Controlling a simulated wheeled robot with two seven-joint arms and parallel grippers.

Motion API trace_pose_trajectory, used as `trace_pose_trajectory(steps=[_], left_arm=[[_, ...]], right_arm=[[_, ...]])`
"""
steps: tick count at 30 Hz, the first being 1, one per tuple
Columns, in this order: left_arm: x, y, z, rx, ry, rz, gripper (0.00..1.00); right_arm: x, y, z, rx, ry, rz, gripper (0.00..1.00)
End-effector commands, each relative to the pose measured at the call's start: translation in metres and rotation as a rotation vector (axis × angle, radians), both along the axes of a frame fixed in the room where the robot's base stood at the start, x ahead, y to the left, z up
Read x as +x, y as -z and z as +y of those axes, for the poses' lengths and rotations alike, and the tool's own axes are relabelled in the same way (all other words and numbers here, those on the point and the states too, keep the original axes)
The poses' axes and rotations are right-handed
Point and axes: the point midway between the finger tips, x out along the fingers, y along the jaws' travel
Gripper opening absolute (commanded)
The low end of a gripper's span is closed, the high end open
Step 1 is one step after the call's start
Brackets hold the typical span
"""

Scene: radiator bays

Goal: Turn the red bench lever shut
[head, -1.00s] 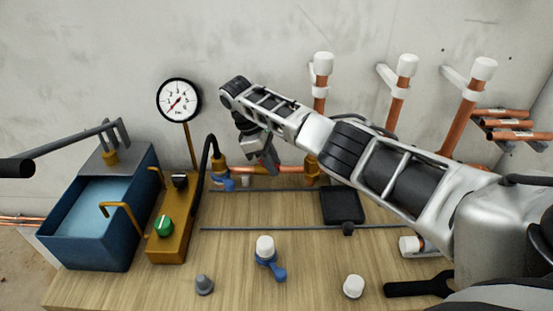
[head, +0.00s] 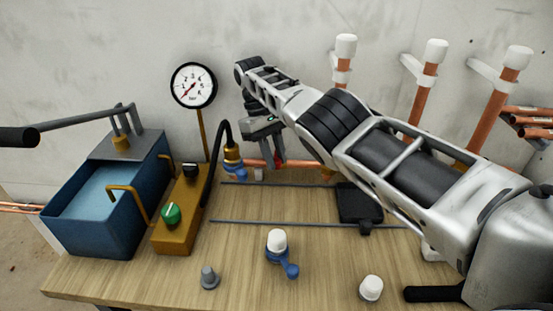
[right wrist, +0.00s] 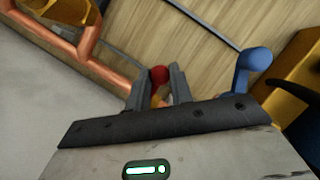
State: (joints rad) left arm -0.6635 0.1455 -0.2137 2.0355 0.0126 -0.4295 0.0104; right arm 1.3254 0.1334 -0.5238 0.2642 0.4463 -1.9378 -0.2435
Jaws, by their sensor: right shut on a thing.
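The red bench lever (right wrist: 158,74) shows in the right wrist view as a rounded red end between my right gripper's two fingers. My right gripper (right wrist: 157,90) is shut on it. In the head view my right gripper (head: 279,163) reaches down at the copper pipe along the back of the bench, and a small bit of red shows by its fingertips. The rest of the lever is hidden by the fingers. My left gripper is not in view.
A blue lever (right wrist: 254,60) is beside the gripper. A blue water tank (head: 95,205) and a brass block with a green knob (head: 171,214) stand at left. A gauge (head: 193,86) rises behind.

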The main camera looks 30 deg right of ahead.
Motion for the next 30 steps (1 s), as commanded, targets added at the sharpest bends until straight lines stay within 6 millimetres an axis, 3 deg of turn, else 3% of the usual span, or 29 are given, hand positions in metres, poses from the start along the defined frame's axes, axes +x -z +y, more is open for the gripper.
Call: trace_pose_trajectory(steps=[13, 14, 15, 16, 25, 30], left_arm=[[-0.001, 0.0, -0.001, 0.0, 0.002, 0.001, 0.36], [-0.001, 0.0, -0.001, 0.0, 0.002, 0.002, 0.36], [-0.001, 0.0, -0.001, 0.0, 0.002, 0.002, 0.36], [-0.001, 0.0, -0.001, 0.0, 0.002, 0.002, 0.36], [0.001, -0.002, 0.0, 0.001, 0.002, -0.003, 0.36], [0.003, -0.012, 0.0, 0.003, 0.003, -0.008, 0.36]], right_arm=[[0.002, -0.003, 0.001, 0.001, 0.007, -0.008, 0.0], [0.002, -0.003, 0.001, 0.001, 0.007, -0.008, 0.3], [0.002, -0.002, 0.001, 0.001, 0.007, -0.007, 0.41], [0.002, -0.002, 0.001, 0.001, 0.007, -0.007, 0.43], [0.001, -0.002, 0.0, 0.001, 0.008, -0.003, 0.43], [0.0, -0.013, -0.002, 0.0, 0.014, -0.003, 0.43]])
